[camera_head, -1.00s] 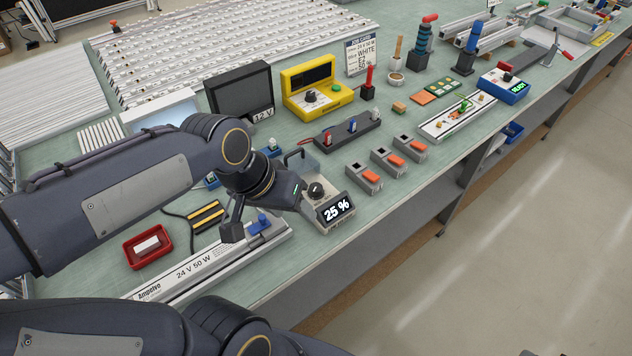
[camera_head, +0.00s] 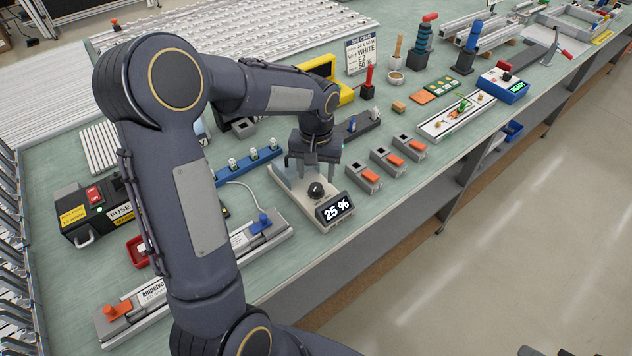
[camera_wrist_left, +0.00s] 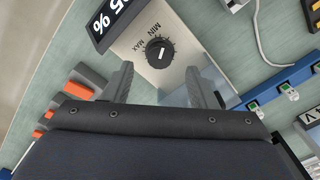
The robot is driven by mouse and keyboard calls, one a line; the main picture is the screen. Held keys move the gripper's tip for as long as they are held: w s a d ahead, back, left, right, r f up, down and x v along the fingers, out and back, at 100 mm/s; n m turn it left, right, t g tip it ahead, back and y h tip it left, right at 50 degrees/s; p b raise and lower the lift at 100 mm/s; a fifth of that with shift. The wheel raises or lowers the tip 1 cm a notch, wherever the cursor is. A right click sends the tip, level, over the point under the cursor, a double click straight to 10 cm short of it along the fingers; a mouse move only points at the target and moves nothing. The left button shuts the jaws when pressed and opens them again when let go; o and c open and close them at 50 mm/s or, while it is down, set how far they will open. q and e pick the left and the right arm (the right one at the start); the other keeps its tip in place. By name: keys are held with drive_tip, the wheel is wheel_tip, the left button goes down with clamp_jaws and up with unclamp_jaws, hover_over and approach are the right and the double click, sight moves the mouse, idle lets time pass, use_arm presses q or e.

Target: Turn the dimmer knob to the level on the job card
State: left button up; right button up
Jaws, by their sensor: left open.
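The dimmer (camera_head: 296,199) is a pale box near the table's front edge, with a black round knob (camera_head: 316,190) and a display (camera_head: 335,208) reading 25 %. In the left wrist view the knob (camera_wrist_left: 159,52) has a white pointer line and MIN and MAX marks beside it. My left gripper (camera_head: 314,170) is just behind and above the knob, pointing down. In the left wrist view its two fingers (camera_wrist_left: 159,72) are apart and empty, with the knob just beyond their tips. The job card (camera_head: 361,53) stands at the back and shows WHITE, E2 and 50 %. My right gripper is out of view.
Grey blocks with orange tops (camera_head: 389,160) stand to the right of the dimmer. A blue strip with several white-topped connectors (camera_head: 250,162) lies to its left. A long light fixture (camera_head: 270,238) lies at the front left. A black fuse box (camera_head: 92,213) stands farther left.

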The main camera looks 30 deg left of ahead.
sight(316, 186)
use_arm(q)
drive_tip(key=shift+f, duration=2.35)
drive_tip(key=shift+c, duration=0.2)
drive_tip(key=c, duration=0.9)
drive_tip(key=shift+m, duration=0.3)
drive_tip(key=m, duration=1.1)
